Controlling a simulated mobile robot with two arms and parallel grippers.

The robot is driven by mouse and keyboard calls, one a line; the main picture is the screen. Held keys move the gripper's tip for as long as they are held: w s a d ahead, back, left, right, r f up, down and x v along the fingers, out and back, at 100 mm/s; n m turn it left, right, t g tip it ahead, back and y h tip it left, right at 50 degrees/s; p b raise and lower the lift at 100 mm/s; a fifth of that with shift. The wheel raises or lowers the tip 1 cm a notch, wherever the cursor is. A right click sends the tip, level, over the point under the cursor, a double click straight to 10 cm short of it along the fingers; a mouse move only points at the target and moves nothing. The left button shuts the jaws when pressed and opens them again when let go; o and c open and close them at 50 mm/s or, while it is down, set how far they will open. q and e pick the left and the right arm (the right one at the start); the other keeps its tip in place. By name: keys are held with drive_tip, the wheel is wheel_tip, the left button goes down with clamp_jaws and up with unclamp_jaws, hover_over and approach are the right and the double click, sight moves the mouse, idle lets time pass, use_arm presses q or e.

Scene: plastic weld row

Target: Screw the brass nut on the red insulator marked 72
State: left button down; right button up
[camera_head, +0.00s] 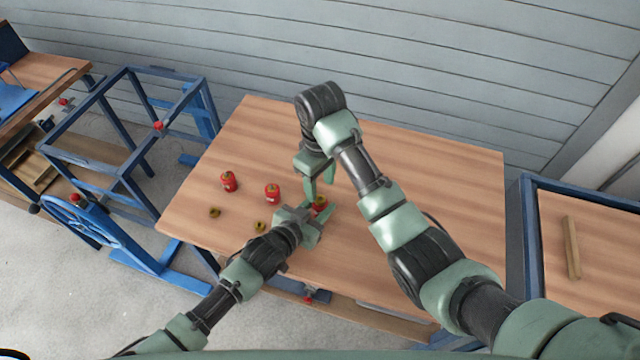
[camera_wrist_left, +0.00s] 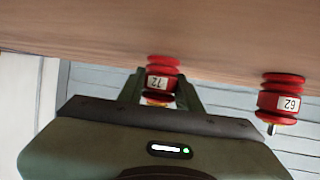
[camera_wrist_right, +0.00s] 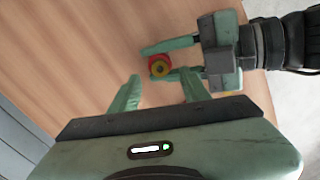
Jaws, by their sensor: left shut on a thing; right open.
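The red insulator marked 72 (camera_wrist_left: 160,83) stands on the table between the fingers of my left gripper (camera_head: 318,209), which is shut on it. Its label shows in the left wrist view. A brass-coloured ring (camera_wrist_right: 159,68) shows on its top in the right wrist view; I cannot tell how far it is threaded. My right gripper (camera_head: 320,190) is open, pointing down close above the insulator, with nothing seen between its fingers. Two loose brass nuts, one at left (camera_head: 214,212) and one nearer (camera_head: 260,227), lie on the table.
Two other red insulators (camera_head: 228,181) (camera_head: 272,193) stand to the left; one marked 62 (camera_wrist_left: 279,102) shows in the left wrist view. The wooden table (camera_head: 430,170) is clear at right. Blue frames (camera_head: 125,150) stand beyond its left edge.

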drive_tip(key=o, duration=0.5)
wheel_tip(320, 180, up, 5)
wheel_tip(320, 180, up, 7)
hover_over(321, 200)
drive_tip(key=shift+w+a, duration=0.1)
drive_tip(key=shift+w, duration=0.05)
idle(0.4)
use_arm(q)
drive_tip(key=c, duration=0.9)
unclamp_jaws()
